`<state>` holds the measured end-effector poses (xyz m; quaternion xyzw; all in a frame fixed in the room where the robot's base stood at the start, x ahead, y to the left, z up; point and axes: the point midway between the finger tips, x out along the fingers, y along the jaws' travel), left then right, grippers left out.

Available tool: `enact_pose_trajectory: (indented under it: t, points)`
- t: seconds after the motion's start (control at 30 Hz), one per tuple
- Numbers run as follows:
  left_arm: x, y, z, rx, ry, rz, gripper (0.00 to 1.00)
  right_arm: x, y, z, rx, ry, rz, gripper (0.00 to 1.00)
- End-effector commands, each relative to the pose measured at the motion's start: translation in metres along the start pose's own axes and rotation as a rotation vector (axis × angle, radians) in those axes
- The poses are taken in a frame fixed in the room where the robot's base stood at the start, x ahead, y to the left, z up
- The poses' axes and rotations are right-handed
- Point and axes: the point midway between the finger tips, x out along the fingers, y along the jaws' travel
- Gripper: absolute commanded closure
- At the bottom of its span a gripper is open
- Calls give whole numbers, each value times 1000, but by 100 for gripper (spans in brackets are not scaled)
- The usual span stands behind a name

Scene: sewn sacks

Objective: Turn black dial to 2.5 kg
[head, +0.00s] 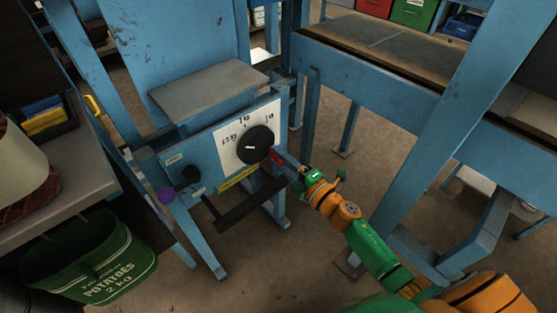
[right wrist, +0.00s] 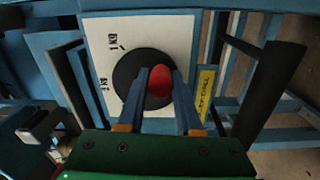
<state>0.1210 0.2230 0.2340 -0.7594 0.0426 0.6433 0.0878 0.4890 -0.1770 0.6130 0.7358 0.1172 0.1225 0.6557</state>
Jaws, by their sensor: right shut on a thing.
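The black dial (head: 255,144) sits on a white scale plate (head: 228,150) on the blue machine. A small white mark shows on its face; the printed values are too small to read surely in the head view. In the right wrist view the black dial (right wrist: 126,82) has kg markings on the plate beside it. My right gripper (head: 274,156) is at the dial's lower right edge. In the right wrist view its two fingers (right wrist: 160,76) are shut on a red knob (right wrist: 161,84) in front of the dial; the fingers hide part of both. My left gripper is out of view.
A smaller black knob (head: 189,176) and a purple ball (head: 166,195) are left of the plate. A dark bar (head: 240,207) juts out below. A blue post (head: 450,120) stands right of my arm. A green potato sack (head: 95,265) is at lower left.

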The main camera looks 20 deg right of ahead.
Motion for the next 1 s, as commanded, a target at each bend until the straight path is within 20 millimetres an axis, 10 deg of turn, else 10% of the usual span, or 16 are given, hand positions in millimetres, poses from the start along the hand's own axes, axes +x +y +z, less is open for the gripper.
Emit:
enact_pose_trajectory:
  t: [0.63, 0.67, 0.73, 1.0]
  points:
    - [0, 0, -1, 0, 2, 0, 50, 0, 4, 2, -46, -1, 4, 100]
    - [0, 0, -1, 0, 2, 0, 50, 0, 4, 2, -46, -1, 5, 61]
    - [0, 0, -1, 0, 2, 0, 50, 0, 4, 2, -46, -1, 4, 42]
    - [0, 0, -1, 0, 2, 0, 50, 0, 2, 1, -46, 1, 2, 36]
